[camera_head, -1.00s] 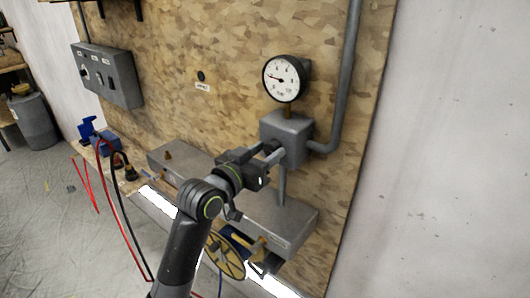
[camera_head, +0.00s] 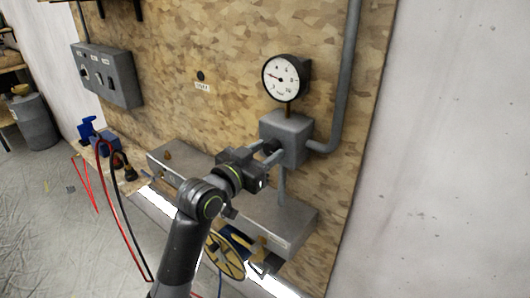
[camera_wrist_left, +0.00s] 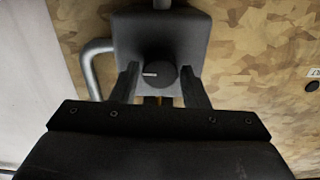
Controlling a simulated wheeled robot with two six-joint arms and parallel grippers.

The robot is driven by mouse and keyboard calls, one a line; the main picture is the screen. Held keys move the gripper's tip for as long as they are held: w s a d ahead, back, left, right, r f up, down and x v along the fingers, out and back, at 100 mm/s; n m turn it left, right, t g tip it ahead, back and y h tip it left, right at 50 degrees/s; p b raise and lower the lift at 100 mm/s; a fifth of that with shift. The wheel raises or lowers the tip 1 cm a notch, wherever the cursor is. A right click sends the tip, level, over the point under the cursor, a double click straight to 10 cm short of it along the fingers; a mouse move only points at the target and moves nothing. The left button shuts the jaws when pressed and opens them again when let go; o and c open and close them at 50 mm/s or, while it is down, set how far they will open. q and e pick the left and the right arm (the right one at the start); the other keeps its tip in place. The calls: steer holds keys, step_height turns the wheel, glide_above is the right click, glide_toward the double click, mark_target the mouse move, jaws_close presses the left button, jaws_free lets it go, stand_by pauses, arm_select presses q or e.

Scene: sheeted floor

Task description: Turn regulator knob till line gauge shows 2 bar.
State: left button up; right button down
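The round white line gauge (camera_head: 286,78) stands on top of a grey regulator box (camera_head: 287,137) on the wooden board. Its needle points left; the small figures are too blurred to read surely. The dark round knob (camera_wrist_left: 157,74) with a white mark pointing left shows on the box face in the left wrist view; it is hidden behind my gripper in the head view. My left gripper (camera_head: 270,150) is at the box front. In the left wrist view its fingers (camera_wrist_left: 158,80) stand on both sides of the knob, with narrow gaps visible. My right gripper is out of view.
A grey pipe (camera_head: 347,85) rises at the right of the box. A long grey ledge (camera_head: 300,228) lies below it, with a yellow wheel (camera_head: 226,256) under my arm. A grey switch box (camera_head: 106,75) is at the left. Red and black cables hang at lower left.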

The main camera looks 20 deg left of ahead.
arm_select(q)
steer(key=shift+o, duration=1.2)
steer(key=shift+s, duration=0.1)
steer(key=p+v, duration=0.5)
steer(key=v, duration=1.2)
steer(key=shift+s+a, duration=0.1)
